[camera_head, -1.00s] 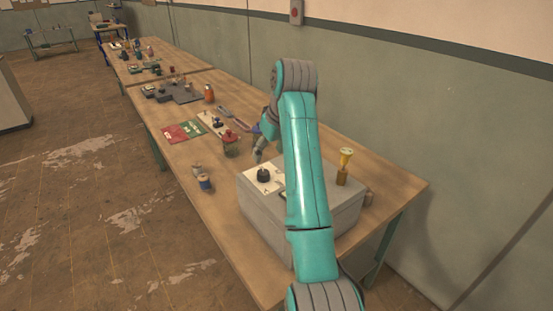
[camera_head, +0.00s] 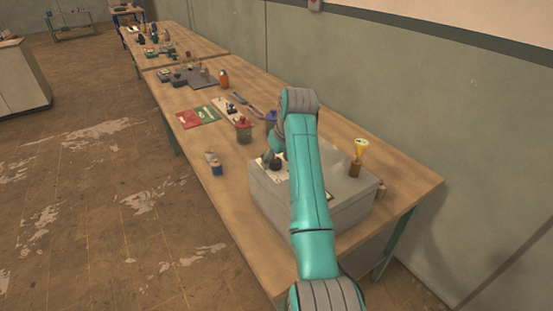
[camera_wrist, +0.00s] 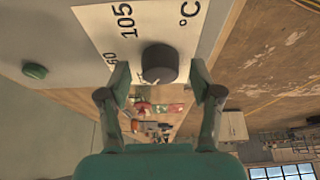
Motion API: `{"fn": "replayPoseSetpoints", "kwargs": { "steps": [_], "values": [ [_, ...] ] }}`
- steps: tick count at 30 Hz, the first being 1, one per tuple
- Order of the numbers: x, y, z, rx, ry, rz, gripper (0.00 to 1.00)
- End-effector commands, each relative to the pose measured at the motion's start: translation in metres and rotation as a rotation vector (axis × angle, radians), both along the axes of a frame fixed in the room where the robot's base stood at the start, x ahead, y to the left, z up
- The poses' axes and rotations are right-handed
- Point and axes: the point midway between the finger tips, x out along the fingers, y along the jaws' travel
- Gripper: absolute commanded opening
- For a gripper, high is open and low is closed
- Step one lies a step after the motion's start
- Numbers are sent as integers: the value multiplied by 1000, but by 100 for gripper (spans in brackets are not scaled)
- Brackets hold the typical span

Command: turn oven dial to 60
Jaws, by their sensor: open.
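The oven is a grey box (camera_head: 268,205) on the near end of the long table. Its dial (camera_wrist: 160,63) is a dark round knob on a white scale plate (camera_wrist: 116,35) marked 105, °C and a partly hidden 60. In the wrist view my gripper (camera_wrist: 158,78) is open, with one finger on each side of the dial. Gaps seem to show beside the knob, but contact is hard to judge. In the head view the gripper is at the dial, and my arm hides part of the oven top. The dial's pointer is not clear.
A green button (camera_wrist: 35,70) sits on the oven near the scale plate. The wall runs along the right.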

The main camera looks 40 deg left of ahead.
Motion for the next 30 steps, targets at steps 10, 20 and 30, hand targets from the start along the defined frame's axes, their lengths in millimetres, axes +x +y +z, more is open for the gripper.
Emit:
{"fn": "replayPoseSetpoints", "kwargs": {
  "steps": [10,20,30],
  "values": [
    [0,0,-1,0,0,0,45],
    [0,0,-1,0,0,-3,4],
    [-1,1,-1,1,-1,-122,4]
  ]
}}
